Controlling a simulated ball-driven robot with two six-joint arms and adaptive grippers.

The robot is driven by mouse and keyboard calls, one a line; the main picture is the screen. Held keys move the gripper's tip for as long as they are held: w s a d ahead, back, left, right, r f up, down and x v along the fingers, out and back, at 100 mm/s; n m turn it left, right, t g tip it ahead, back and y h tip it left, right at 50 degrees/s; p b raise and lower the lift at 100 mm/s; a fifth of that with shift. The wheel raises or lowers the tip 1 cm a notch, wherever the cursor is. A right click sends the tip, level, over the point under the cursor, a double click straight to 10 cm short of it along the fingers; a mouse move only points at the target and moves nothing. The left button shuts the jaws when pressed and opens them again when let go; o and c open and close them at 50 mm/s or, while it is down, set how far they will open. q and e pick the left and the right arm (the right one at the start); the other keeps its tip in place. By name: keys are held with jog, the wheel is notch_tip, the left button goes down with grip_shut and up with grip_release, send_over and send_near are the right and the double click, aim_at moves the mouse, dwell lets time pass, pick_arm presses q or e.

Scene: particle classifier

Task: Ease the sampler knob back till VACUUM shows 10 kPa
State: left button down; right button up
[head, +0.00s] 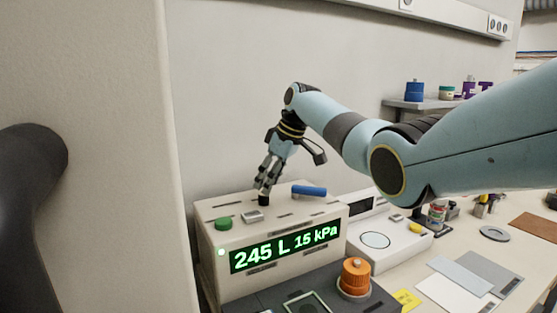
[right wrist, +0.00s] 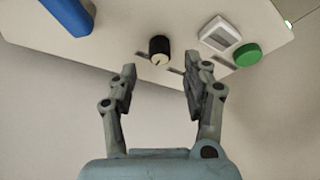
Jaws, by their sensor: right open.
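The sampler (head: 222,258) is a beige box against the wall, its green display (head: 285,248) reading 245 L and 15 kPa. Its black knob (head: 264,199) stands on the top panel, and in the right wrist view the knob (right wrist: 159,49) has a pale cap with a dark mark. My right gripper (head: 265,186) is over the knob, fingers pointing down. In the right wrist view my right gripper (right wrist: 160,77) is open, with the knob just beyond the fingertips, roughly between their lines and apart from both. My left gripper is out of view.
A green button (head: 222,223), a small white rocker switch (head: 252,216) and a blue handle (head: 309,191) sit on the same top around the knob. An orange knobbed part (head: 355,276) stands in front. A white scale-like device (head: 376,238) stands to the right.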

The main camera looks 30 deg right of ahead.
jog(key=v, duration=0.7)
jog(key=shift+s+r, duration=0.2)
jog(key=shift+r, duration=0.15)
jog(key=shift+d, duration=0.1)
